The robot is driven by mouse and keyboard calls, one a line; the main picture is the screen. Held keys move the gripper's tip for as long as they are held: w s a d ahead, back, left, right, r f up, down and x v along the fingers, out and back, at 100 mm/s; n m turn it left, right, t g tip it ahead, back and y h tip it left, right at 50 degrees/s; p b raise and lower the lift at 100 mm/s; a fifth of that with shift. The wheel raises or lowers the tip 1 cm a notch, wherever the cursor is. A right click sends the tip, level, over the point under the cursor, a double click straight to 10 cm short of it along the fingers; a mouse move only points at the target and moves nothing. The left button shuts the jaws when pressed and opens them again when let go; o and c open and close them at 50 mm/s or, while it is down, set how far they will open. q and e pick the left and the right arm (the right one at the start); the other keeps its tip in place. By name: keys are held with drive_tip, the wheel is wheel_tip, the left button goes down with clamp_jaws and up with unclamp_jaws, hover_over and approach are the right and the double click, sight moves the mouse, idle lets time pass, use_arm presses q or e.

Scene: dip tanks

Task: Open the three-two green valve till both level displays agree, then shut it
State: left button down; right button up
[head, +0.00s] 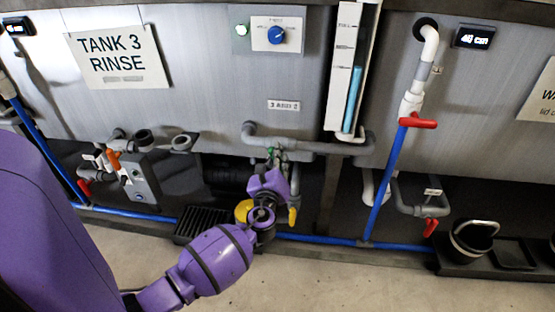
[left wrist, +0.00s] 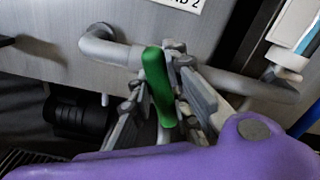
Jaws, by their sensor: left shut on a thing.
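The green valve handle (left wrist: 158,85) shows best in the left wrist view, standing upright and roughly crosswise to the grey pipe (left wrist: 225,75) behind it. My left gripper (left wrist: 163,90) is shut on it, one finger on each side. In the head view my left gripper (head: 274,165) is at the grey pipe under the "3 2" label (head: 284,105), and hides most of the handle. The right level display (head: 473,37) seems to read 46 or 48 cm. The left level display (head: 17,27) is cut by the picture edge and unreadable. My right gripper is out of view.
A sight tube (head: 352,98) with blue liquid stands right of the valve. Red-handled valves (head: 417,122) and a blue pipe (head: 385,180) are further right. A black bucket (head: 472,241) stands at lower right. Orange-handled piping (head: 115,160) is left. The floor in front is clear.

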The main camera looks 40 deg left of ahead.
use_arm(q)
drive_tip(key=n, duration=0.1)
drive_tip(key=n+b, duration=0.1)
drive_tip(key=n, duration=0.1)
drive_tip(key=shift+s+a+f+n, duration=0.1)
drive_tip(key=shift+f+n, duration=0.15)
drive_tip(key=shift+n, duration=0.15)
drive_tip(key=n+b, duration=0.1)
drive_tip(key=n, duration=0.2)
drive_tip(key=shift+f+n+b, duration=0.15)
drive_tip(key=shift+n+b, duration=0.15)
drive_tip(key=shift+b, duration=0.05)
drive_tip(key=n+b, duration=0.1)
drive_tip(key=n, duration=0.2)
drive_tip(key=shift+a+f, duration=0.1)
drive_tip(key=shift+s+n+b, duration=0.1)
drive_tip(key=shift+n+b, duration=0.25)
drive_tip(key=shift+n, duration=0.75)
drive_tip(key=c, duration=1.6)
unclamp_jaws()
drive_tip(key=shift+c, duration=0.2)
